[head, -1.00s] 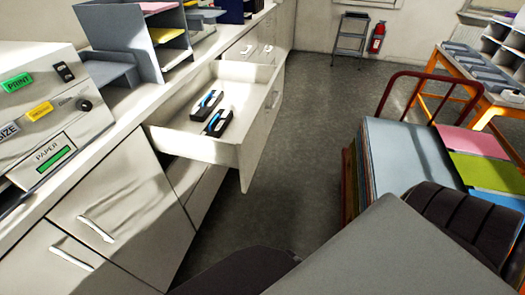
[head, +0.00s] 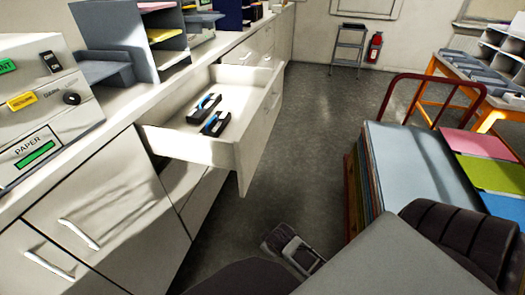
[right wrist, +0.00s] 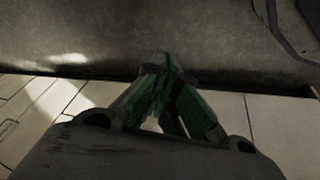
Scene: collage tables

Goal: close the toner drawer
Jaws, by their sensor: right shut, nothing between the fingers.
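The toner drawer (head: 205,147) is a white drawer pulled out from the counter on the left in the head view. Two black toner cartridges with blue parts, a rear one (head: 204,107) and a front one (head: 216,124), lie inside it. My right gripper (right wrist: 160,62) shows in the right wrist view with its green-padded fingers together at the tips and nothing between them. It faces a grey floor-like surface and touches nothing that I can see. A grey arm or gripper part of mine shows low in the head view, below the drawer and apart from it. My left gripper is not seen.
A white counter (head: 110,135) with closed cabinets runs along the left, holding a printer panel (head: 40,110) and paper sorters (head: 150,40). A cart with coloured paper stacks (head: 410,165) stands at right. Grey floor (head: 310,140) lies open between them.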

